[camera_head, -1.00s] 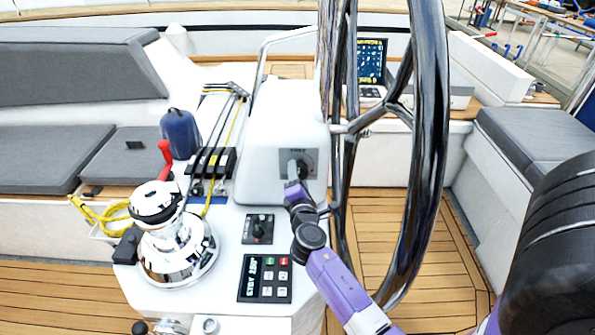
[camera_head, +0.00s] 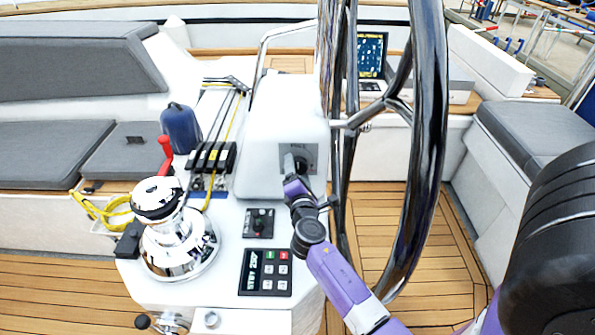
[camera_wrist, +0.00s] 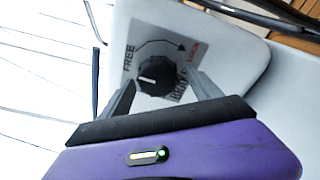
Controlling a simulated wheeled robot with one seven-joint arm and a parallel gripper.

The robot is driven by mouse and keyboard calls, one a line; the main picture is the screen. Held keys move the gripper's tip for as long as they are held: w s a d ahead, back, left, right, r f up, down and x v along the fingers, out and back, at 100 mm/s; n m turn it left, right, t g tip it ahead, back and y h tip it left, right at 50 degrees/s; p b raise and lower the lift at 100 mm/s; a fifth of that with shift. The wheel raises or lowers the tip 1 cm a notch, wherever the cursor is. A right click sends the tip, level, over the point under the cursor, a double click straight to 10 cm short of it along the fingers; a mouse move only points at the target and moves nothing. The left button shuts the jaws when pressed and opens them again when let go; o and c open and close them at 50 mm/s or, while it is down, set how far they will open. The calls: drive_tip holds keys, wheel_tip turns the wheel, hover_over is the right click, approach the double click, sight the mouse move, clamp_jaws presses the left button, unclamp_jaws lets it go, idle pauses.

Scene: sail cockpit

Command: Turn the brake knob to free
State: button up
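The brake knob (camera_wrist: 156,76) is black and round with a short white mark. It sits on a grey plate (camera_wrist: 150,42) marked FREE at the left, LOCK in red at the right and BRAKE below, with a curved arrow between. The white mark's exact heading is hard to read. My gripper (camera_wrist: 164,77) is open, one finger on each side of the knob, with a gap showing on both sides. In the head view my gripper (camera_head: 294,168) is at the plate (camera_head: 312,155) on the white pedestal (camera_head: 270,130) and hides much of the knob.
The steering wheel (camera_head: 430,130) stands close at the right of my arm. A chrome winch (camera_head: 175,235) with a red lever, a small control knob (camera_head: 259,222) and a keypad display (camera_head: 265,272) are on the console at the left and below.

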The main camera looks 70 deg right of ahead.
drive_tip(key=b+v, duration=0.1)
drive_tip(key=v, duration=0.6)
drive_tip(key=shift+a, duration=0.4)
drive_tip(key=shift+s, duration=0.15)
